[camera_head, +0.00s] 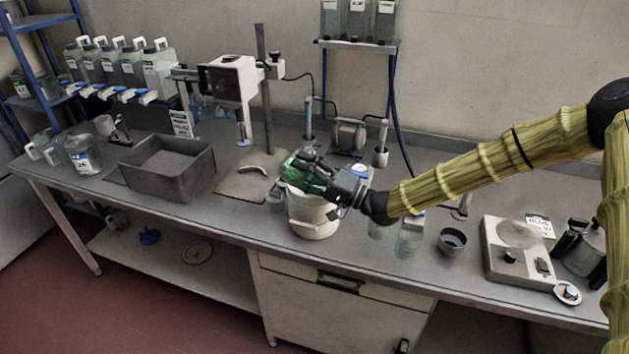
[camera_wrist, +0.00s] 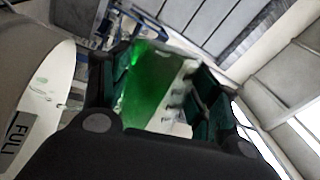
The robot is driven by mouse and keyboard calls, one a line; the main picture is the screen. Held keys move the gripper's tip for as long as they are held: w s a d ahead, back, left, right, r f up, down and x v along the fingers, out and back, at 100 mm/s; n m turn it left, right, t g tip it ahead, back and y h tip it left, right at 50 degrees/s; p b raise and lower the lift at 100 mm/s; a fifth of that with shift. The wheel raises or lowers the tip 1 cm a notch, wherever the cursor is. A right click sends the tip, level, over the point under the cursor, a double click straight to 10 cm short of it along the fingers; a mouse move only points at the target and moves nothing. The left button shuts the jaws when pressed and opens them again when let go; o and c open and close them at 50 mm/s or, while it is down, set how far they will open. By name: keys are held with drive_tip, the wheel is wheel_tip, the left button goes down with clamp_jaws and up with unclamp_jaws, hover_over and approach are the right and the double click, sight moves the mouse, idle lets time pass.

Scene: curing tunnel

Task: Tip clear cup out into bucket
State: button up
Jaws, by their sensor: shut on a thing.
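My gripper (camera_head: 303,168) is above the white bucket (camera_head: 312,222), near its rim, with the arm reaching in from the right. In the wrist view my gripper (camera_wrist: 155,95) has its two dark fingers closed on a clear cup (camera_wrist: 152,88), which looks green-tinted between them. In the head view the cup is mostly hidden by the fingers. The wrist picture is strongly rolled, so the hand is turned over; the cup's exact tilt and contents cannot be told. The bucket's pale side, with a label, seems to show at the left of the wrist view (camera_wrist: 45,105).
A grey bin (camera_head: 168,168) stands left on the bench. A stand with a white box (camera_head: 228,78) is behind the bucket. Clear jars (camera_head: 409,238), a small dark bowl (camera_head: 452,241) and a scale (camera_head: 517,250) stand to the right. Bench front is mostly clear.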

drive_tip(key=shift+w+d+r, duration=0.1)
drive_tip(key=shift+w, duration=0.05)
drive_tip(key=shift+w+f+m+t, duration=0.1)
drive_tip(key=shift+f+m+t, duration=0.1)
drive_tip(key=shift+m, duration=0.45)
drive_tip(key=shift+w+f+m+t, duration=0.1)
drive_tip(key=shift+f+m+t, duration=0.1)
drive_tip(key=shift+m, duration=0.45)
drive_tip(key=shift+w+d+r+m+t, duration=0.15)
drive_tip(key=shift+r+m+t, duration=0.15)
drive_tip(key=shift+m, duration=0.45)
drive_tip(key=shift+w+d+r+m+t, duration=0.15)
drive_tip(key=shift+m+t, duration=0.15)
drive_tip(key=shift+m, duration=0.5)
drive_tip(key=shift+w+d+r+m+t, duration=0.1)
drive_tip(key=shift+r+m+t, duration=0.2)
drive_tip(key=shift+m, duration=0.45)
drive_tip(key=shift+w+f+m+t+h+b, duration=0.15)
drive_tip(key=shift+f+m+t+h+b, duration=0.15)
drive_tip(key=shift+m+t+b, duration=0.15)
drive_tip(key=shift+w+d+f+m+b, duration=0.2)
drive_tip(key=shift+f+m+b, duration=0.1)
drive_tip(key=shift+m, duration=0.55)
drive_tip(key=shift+w+d+r+m+t+h, duration=0.2)
drive_tip(key=shift+m+t+h, duration=0.15)
drive_tip(key=shift+m, duration=0.4)
drive_tip(key=shift+w+d+r+m+t+h, duration=0.1)
drive_tip(key=shift+w+r+m+t+h, duration=0.15)
drive_tip(key=shift+m, duration=0.5)
drive_tip(key=shift+f, duration=0.1)
